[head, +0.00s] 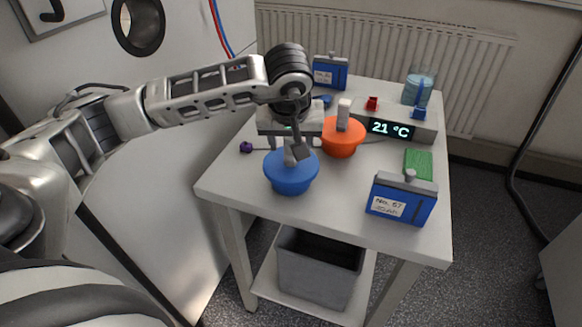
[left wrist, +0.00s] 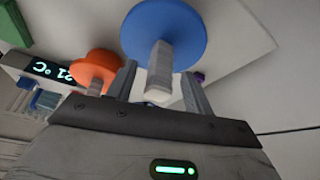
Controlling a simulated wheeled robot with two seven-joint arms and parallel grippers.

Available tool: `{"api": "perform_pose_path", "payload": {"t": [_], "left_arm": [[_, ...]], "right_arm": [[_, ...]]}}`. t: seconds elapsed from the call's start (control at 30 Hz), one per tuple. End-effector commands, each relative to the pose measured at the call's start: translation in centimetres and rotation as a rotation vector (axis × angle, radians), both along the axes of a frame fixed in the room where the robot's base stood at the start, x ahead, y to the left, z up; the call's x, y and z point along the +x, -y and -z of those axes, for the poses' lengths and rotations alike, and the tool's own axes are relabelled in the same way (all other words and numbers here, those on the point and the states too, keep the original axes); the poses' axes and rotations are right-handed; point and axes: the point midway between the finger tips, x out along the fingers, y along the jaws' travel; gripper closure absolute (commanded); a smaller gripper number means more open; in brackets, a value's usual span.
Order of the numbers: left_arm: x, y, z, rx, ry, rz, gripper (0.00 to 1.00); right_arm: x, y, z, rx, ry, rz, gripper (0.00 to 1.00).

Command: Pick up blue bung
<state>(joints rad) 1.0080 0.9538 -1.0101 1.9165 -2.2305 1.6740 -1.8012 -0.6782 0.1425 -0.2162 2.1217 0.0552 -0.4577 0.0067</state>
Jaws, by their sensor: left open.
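The blue bung (head: 291,178) stands on the near left part of the white table, wide blue part down, with a light grey stem pointing up. My left gripper (head: 289,148) is directly above it, pointing down. In the left wrist view, the blue bung (left wrist: 165,30) shows its stem between the two open fingers of the left gripper (left wrist: 158,72). No clear finger contact with the stem shows. The gripper partly hides the stem in the head view. My right gripper is not in view.
An orange bung (head: 343,138) with a grey stem stands close behind and right of the blue one. A temperature display (head: 393,128), a blue battery (head: 402,200), a green block (head: 418,164) and a glass beaker (head: 418,88) are further right. A grey bin (head: 318,270) sits below.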

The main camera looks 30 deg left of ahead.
Motion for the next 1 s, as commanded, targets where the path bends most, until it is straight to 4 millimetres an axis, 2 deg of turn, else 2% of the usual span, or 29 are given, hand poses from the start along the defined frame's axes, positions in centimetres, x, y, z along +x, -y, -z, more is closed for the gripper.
{"api": "perform_pose_path", "payload": {"t": [0.1, 0.2, 0.43, 0.6, 0.63, 1.0], "left_arm": [[0.5, -0.3, 1.6, -0.001, -0.002, -0.001, 0.49], [0.7, -0.5, 2.2, 0.000, -0.002, 0.000, 0.49], [0.8, -0.5, 2.3, -0.001, 0.000, 0.000, 0.49], [0.8, -0.5, 2.3, -0.001, 0.000, 0.000, 0.96], [0.8, -0.5, 2.3, -0.001, 0.000, 0.000, 1.00], [0.9, -0.5, 1.8, -0.001, 0.005, -0.001, 1.00]], "right_arm": [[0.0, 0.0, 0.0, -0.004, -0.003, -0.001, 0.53], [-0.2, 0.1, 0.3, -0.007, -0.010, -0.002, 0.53], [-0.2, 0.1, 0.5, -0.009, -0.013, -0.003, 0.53], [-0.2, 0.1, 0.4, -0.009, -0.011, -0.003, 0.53], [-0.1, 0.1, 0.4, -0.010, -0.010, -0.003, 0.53], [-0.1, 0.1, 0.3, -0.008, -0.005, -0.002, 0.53]]}}
